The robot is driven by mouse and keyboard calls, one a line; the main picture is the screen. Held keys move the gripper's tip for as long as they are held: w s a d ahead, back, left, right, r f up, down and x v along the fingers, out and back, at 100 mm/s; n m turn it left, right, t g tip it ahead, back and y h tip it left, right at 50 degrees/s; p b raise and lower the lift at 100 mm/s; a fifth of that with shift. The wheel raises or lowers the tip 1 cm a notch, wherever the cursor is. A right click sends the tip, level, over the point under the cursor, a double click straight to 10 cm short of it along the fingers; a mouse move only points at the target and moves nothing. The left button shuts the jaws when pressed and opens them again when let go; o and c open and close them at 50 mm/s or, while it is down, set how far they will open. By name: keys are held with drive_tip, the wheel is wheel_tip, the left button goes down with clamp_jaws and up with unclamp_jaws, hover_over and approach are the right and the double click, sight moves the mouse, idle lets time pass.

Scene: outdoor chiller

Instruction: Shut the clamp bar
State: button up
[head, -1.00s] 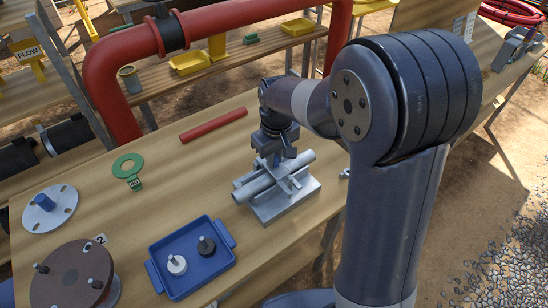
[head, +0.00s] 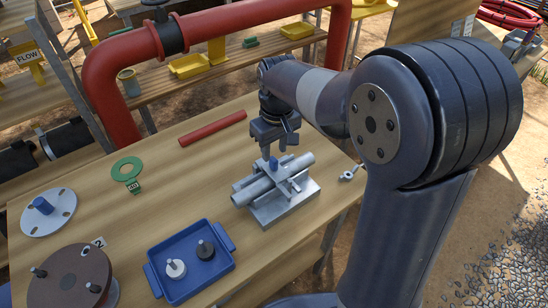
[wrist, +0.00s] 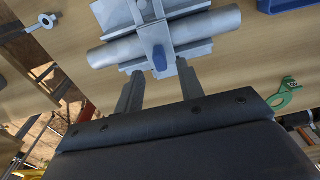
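A grey clamp fixture (head: 281,207) stands on the wooden table with a grey pipe (head: 254,189) lying in it. The clamp bar (head: 287,179) lies across the top of the pipe, with a blue knob (head: 273,163) at one end. In the wrist view the bar (wrist: 153,38) crosses the pipe (wrist: 112,53), and the blue knob (wrist: 159,58) is at its near end. My gripper (head: 275,142) is above the knob, apart from it. In the wrist view its two fingers (wrist: 160,88) are spread with nothing between them.
A small metal ring-ended piece (head: 350,174) lies right of the fixture. A blue tray (head: 225,265) with two small knobbed pieces, a green ring (head: 120,172) and a red rod (head: 212,127) are on the table. A large red pipe (head: 105,95) stands behind.

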sight(273, 158)
wheel_tip(273, 158, up, 6)
drive_tip(key=shift+s+d+f, duration=0.1)
drive_tip(key=shift+s, duration=0.05)
idle(0.3)
drive_tip(key=f, duration=1)
drive_tip(key=shift+w+a+f+p, duration=0.2)
drive_tip(key=shift+w+p, duration=0.05)
drive_tip(key=shift+p, duration=0.05)
drive_tip(key=shift+w+a+p, duration=0.1)
drive_tip(key=shift+w+p, duration=0.05)
drive_tip(key=shift+p, duration=0.55)
drive_tip(key=shift+g, duration=0.3)
drive_tip(key=shift+f, duration=0.15)
